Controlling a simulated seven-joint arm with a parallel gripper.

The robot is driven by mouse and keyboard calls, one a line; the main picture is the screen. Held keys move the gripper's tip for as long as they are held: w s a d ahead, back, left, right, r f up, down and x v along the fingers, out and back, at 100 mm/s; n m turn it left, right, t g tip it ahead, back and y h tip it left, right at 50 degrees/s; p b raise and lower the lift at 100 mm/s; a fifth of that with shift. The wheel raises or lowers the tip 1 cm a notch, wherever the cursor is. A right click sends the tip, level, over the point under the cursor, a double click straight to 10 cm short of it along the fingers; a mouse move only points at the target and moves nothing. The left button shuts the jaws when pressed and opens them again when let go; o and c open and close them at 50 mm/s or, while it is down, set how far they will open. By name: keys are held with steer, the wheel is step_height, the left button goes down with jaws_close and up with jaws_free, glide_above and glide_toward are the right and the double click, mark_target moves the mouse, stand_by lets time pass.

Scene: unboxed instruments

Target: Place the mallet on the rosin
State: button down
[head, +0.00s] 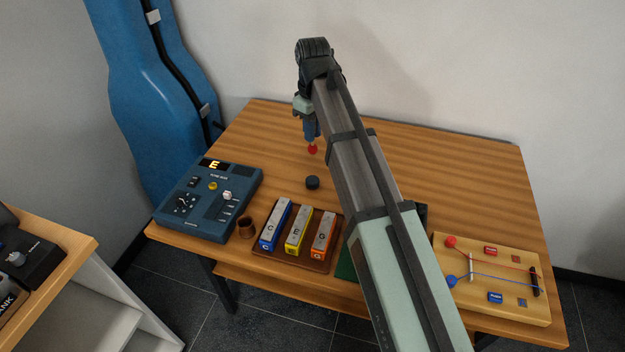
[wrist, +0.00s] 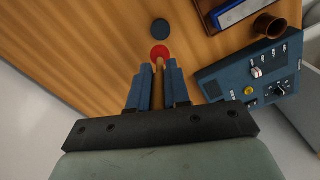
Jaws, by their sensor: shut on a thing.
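The mallet has a red head (head: 312,149) and hangs head down from my gripper (head: 311,132) in the head view. In the wrist view its wooden handle (wrist: 158,78) lies between the blue fingers of my gripper (wrist: 158,88), which are shut on it, with the red head beyond the fingertips. The rosin looks to be the small dark round puck (head: 312,183) on the bare wood; it also shows in the wrist view (wrist: 161,29), just beyond the mallet head. The mallet is apart from the puck, above the table and behind it in the head view.
A blue tone box (head: 208,200), a brown cup (head: 246,228) and a chime rack (head: 290,262) with several coloured bars stand at the front left. A wooden string board (head: 490,277) lies at the right. The table's back (head: 265,125) is clear.

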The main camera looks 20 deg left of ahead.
steer(key=shift+n, duration=0.6)
steer(key=shift+f, duration=0.25)
glide_above(313, 179)
steer(key=shift+s+f, duration=0.1)
steer(key=shift+f, duration=4.65)
steer(key=shift+f, duration=0.1)
steer(key=c, duration=1.1)
jaws_free()
step_height(313, 179, up, 12)
steer(key=shift+r, duration=0.15)
